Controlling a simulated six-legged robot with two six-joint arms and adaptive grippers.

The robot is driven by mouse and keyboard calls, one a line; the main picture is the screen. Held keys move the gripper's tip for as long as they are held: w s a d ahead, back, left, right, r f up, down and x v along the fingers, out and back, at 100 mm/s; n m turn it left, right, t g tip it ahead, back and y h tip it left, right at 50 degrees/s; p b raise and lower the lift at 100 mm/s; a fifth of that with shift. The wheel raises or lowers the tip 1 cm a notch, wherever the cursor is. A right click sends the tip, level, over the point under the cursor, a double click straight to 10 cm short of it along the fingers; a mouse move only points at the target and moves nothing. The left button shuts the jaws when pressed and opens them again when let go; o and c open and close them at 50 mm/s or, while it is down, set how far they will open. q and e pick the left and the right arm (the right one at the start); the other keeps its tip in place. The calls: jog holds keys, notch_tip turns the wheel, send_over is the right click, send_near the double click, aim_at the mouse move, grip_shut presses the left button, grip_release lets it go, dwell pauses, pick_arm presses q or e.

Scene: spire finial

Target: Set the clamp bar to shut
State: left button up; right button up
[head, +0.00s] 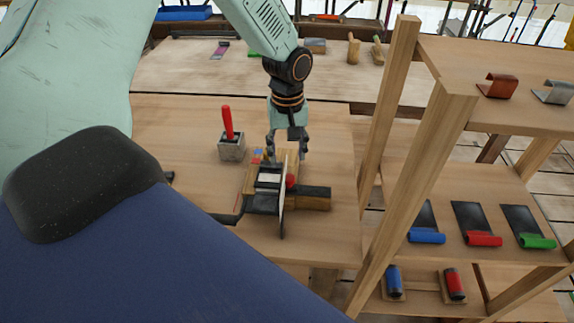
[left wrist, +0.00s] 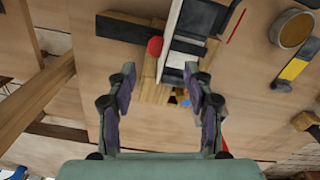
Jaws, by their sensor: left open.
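A small wooden fixture (head: 316,203) stands on the workbench. A dark bar (head: 316,191), which looks like the clamp bar, lies across it beside a thin upright pale plate (head: 283,215). A red knob (head: 291,181) sits by the plate. The knob (left wrist: 155,46), dark bar (left wrist: 125,28) and plate (left wrist: 172,30) also show in the left wrist view. My left gripper (head: 288,147) is open and empty, pointing down just behind the fixture. In the left wrist view its spread fingers (left wrist: 160,75) appear apart from the knob. I cannot tell the bar's exact setting. My right gripper is out of view.
A grey block with a red-handled tool (head: 228,125) stands left of the fixture. A wooden rack (head: 400,100) rises close on the right, with coloured rollers (head: 482,239) on its shelves. Bare bench (head: 175,125) lies left of the grey block.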

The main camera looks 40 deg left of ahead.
pick_arm(q)
notch_tip(320, 180, up, 5)
jog(key=shift+f, duration=0.2)
dwell(0.3)
dwell(0.3)
